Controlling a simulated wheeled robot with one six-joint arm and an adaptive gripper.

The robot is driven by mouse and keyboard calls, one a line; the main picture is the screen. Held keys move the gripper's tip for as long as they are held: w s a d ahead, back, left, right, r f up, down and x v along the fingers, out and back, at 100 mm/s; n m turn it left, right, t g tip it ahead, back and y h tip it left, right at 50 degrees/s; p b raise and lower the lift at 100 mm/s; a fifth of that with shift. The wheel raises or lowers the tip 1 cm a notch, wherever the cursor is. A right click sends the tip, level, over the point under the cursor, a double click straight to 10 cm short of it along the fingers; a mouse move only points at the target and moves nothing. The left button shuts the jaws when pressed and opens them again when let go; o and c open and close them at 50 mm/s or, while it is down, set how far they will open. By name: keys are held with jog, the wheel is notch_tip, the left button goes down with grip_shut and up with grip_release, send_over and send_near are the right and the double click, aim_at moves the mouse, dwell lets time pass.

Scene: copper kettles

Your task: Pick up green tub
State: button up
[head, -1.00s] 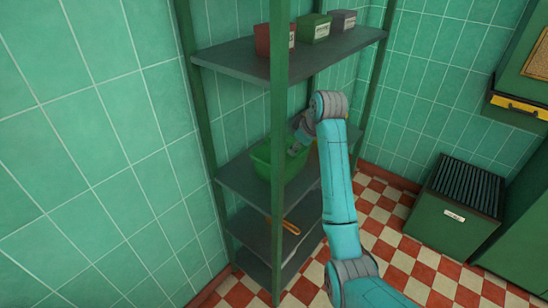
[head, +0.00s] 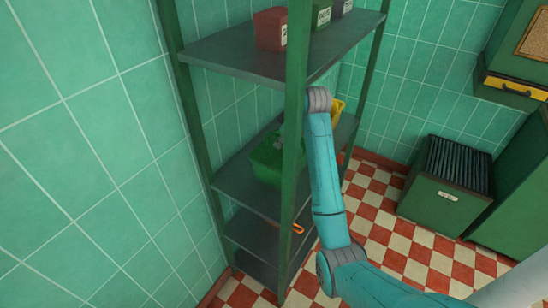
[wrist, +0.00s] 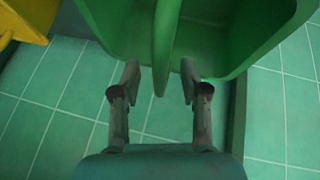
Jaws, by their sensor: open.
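The green tub (head: 266,168) stands on the middle shelf, partly hidden behind the front post in the head view. My arm reaches in past the post, and my gripper (head: 277,141) is at the tub's top, partly hidden by the post. In the wrist view the tub (wrist: 225,35) fills the top. My gripper (wrist: 160,78) is open there, with its two fingers on either side of a thin green upright part of the tub. I cannot tell whether the fingers touch it.
A yellow container (head: 337,108) stands right of the tub; it also shows in the wrist view (wrist: 28,22). The upper shelf (head: 235,58) holds a red box (head: 270,29) and a green box (head: 321,15). The green front post (head: 296,110) stands close to my arm. An orange-handled item (head: 298,228) lies lower.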

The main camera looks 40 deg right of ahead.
jog(key=shift+w+f, duration=0.1)
jog(key=shift+f, duration=0.15)
grip_shut()
jog(key=shift+r, duration=0.1)
